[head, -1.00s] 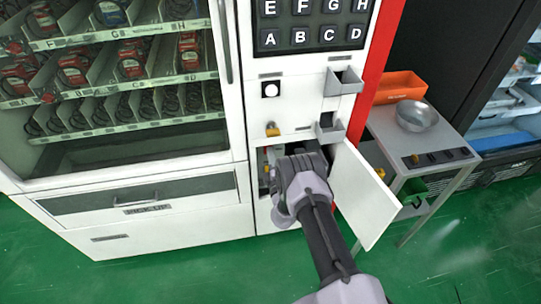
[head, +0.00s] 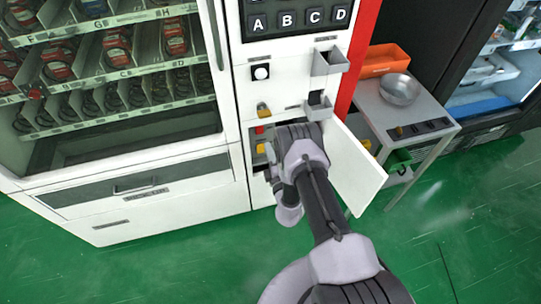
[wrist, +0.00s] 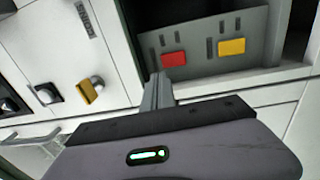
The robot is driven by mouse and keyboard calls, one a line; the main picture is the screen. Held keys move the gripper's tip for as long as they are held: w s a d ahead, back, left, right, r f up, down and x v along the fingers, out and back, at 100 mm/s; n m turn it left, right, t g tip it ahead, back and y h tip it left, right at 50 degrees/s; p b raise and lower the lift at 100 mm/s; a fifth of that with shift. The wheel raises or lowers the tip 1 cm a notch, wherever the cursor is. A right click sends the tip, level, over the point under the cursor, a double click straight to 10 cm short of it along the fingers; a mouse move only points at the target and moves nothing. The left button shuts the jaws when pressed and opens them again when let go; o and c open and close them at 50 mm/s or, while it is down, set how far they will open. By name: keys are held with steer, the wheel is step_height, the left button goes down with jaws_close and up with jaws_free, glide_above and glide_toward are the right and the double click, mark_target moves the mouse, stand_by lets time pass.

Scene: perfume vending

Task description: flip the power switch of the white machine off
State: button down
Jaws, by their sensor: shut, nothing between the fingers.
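The white machine (head: 280,95) has a low compartment standing open. Inside it a grey panel (wrist: 205,27) carries a red switch (wrist: 174,60) and a yellow switch (wrist: 232,47). The red switch (head: 260,129) and yellow switch (head: 261,148) also show left of my arm in the head view. No label says which one is the power switch. My gripper (wrist: 158,82) is shut and empty, its tips just short of the red switch in the wrist view; I cannot tell whether they touch anything. In the head view my wrist hides the fingers.
The open compartment door (head: 357,168) stands right of my arm. A small side table (head: 425,112) with a metal bowl (head: 399,89) and an orange bin (head: 386,60) stands at right. Green floor in front is clear.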

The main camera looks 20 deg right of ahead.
steer(key=s, duration=0.2)
steer(key=s+p, duration=0.1)
steer(key=s, duration=0.1)
steer(key=shift+r, duration=0.4)
steer(key=shift+a, duration=0.1)
